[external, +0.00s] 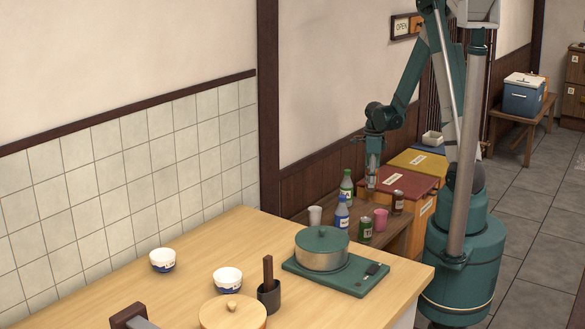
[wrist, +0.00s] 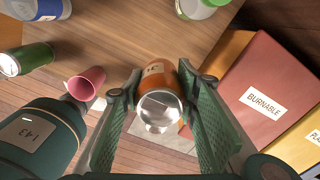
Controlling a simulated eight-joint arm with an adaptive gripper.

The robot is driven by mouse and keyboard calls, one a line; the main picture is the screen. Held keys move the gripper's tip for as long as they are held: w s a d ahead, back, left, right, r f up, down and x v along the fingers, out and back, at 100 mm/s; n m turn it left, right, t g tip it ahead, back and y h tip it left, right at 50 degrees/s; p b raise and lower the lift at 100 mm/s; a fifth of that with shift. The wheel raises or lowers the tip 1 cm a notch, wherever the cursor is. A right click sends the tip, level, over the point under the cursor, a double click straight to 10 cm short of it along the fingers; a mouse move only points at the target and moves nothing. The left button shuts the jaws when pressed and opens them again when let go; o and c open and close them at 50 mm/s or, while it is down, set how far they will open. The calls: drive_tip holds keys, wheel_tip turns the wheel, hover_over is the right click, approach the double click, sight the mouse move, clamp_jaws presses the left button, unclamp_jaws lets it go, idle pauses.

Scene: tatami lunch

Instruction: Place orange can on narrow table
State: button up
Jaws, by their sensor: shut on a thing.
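The orange can (wrist: 157,72) is between the two green fingers of my gripper (wrist: 160,88) in the wrist view, with its shiny silver end facing the camera. The fingertips press on its sides. In the external view my gripper (external: 373,178) hangs down above the narrow table (external: 398,242), over its back part. The held can is not clear there. The narrow table also shows in the wrist view (wrist: 120,35), its wooden top at upper left. Whether the can touches the table is hard to tell.
The narrow table holds a green bottle (external: 347,188), blue bottle (external: 342,215), green can (external: 365,228), pink cup (external: 380,220), white cup (external: 315,215) and small brown container (external: 398,203). A red-lidded burnable bin (external: 405,184) stands behind. The large table (external: 180,290) is in front.

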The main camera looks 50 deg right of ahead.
sight(371, 191)
drive_tip(key=shift+f, duration=0.15)
drive_tip(key=shift+f+b, duration=0.8)
drive_tip(key=shift+f, duration=2)
drive_tip(key=shift+f+b, duration=0.6)
drive_tip(key=shift+f, duration=1.45)
drive_tip(key=shift+f, duration=0.2)
drive_tip(key=o, duration=0.7)
drive_tip(key=shift+o, duration=0.2)
drive_tip(key=shift+r, duration=0.25)
drive_tip(key=shift+r+p, duration=1.55)
drive_tip(key=shift+r, duration=4.4)
